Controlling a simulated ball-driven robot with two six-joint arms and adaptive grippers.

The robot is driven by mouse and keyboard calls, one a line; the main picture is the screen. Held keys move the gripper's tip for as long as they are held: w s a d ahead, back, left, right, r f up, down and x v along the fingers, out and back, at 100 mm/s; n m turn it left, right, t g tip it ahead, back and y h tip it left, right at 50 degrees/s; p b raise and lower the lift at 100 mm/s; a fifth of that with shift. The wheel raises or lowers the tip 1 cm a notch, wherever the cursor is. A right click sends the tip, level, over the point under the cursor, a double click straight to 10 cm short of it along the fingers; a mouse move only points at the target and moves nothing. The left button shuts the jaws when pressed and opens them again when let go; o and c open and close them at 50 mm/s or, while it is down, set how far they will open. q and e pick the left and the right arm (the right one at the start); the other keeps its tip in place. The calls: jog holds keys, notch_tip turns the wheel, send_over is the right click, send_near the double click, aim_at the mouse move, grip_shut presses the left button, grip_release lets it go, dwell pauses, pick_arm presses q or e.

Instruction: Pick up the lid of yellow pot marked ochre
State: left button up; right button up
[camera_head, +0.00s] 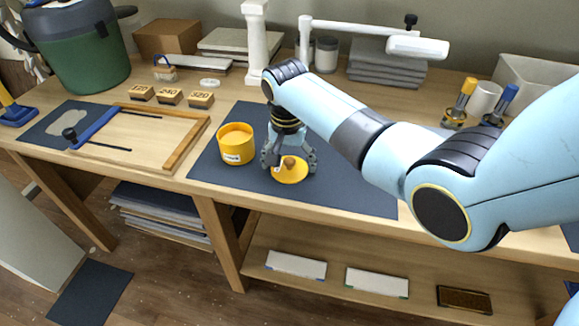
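The yellow pot (237,147) stands open on the dark mat, with a small white label on its front. Its yellow lid (289,175) lies flat on the mat to the right of the pot, with a brown knob (290,161) on top. My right gripper (291,168) points down over the lid. Its dark fingers are spread on either side of the knob, with a visible gap. I cannot tell whether a finger touches the lid. The lid's far side is partly hidden by the gripper. My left gripper is not in view.
A wooden frame (172,157) with a blue bar lies left of the mat (350,194). Several numbered blocks (169,97) sit behind it. A white column (257,35) and a white lamp-like arm (365,32) stand at the back. My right arm covers the bench's right part.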

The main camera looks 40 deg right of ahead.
jog(key=shift+s+f, duration=0.1)
jog(key=shift+s, duration=0.05)
grip_shut()
dwell(0.4)
jog(key=shift+a, duration=0.1)
